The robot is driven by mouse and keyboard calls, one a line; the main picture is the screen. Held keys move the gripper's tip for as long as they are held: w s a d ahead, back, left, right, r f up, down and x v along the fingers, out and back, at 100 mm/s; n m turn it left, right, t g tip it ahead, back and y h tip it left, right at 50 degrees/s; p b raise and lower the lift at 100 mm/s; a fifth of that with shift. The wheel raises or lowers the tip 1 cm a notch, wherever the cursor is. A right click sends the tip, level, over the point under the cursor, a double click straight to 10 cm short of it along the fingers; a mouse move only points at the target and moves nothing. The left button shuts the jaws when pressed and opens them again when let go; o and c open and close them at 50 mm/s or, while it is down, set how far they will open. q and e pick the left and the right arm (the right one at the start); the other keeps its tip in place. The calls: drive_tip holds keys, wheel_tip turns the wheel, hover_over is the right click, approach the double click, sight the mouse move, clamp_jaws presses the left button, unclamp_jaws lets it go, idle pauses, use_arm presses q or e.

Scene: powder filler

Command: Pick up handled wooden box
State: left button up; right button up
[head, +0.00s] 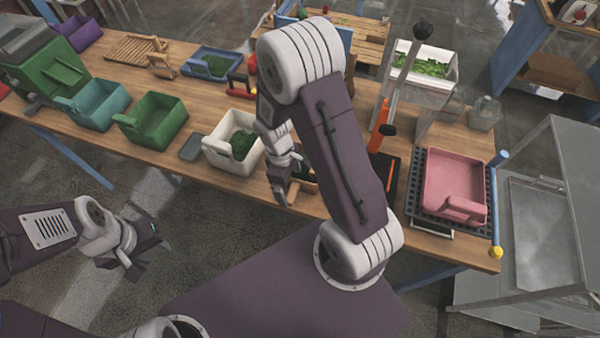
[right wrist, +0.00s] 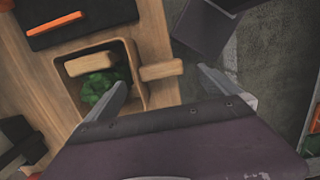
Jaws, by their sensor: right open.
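The handled wooden box (right wrist: 137,92) sits at the table's front edge in the right wrist view. It holds green stuff, and a wooden handle block (right wrist: 161,71) juts out over the edge. In the head view my right arm mostly hides the box, with a bit of wood (head: 294,192) showing by the gripper. My right gripper (right wrist: 162,80) is open and empty, with one fingertip on each side of the jutting handle in the picture; whether they touch it I cannot tell. My left gripper (head: 143,245) hangs over the floor, clear of the table; its jaws are unclear.
A white box with greens (head: 217,156) stands left of the wooden box. A black board with an orange strip (right wrist: 62,25) lies behind it in the wrist view. A pink tray (head: 450,180) on a black grid is at the right. Green bins (head: 153,121) stand left.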

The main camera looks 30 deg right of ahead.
sight(292, 191)
drive_tip(key=f, duration=0.4)
drive_tip(key=shift+s+d+f, duration=0.25)
drive_tip(key=shift+s+f, duration=0.05)
drive_tip(key=shift+f, duration=0.05)
drive_tip(key=shift+w+f, duration=0.1)
drive_tip(key=shift+f, duration=0.15)
drive_tip(key=c, duration=1.8)
drive_tip(key=shift+o, duration=0.2)
drive_tip(key=shift+r, duration=0.1)
drive_tip(key=shift+r, duration=0.95)
drive_tip(key=shift+s+d+r, duration=0.1)
drive_tip(key=shift+r, duration=0.5)
drive_tip(key=shift+s+d+r, duration=0.1)
drive_tip(key=shift+r, duration=0.5)
drive_tip(key=s+d+r+b, duration=0.5)
drive_tip(key=s+r+b, duration=0.1)
drive_tip(key=s, duration=0.3)
drive_tip(key=shift+s+d+r, duration=0.25)
drive_tip(key=shift+d+r, duration=0.05)
drive_tip(key=shift+d, duration=0.1)
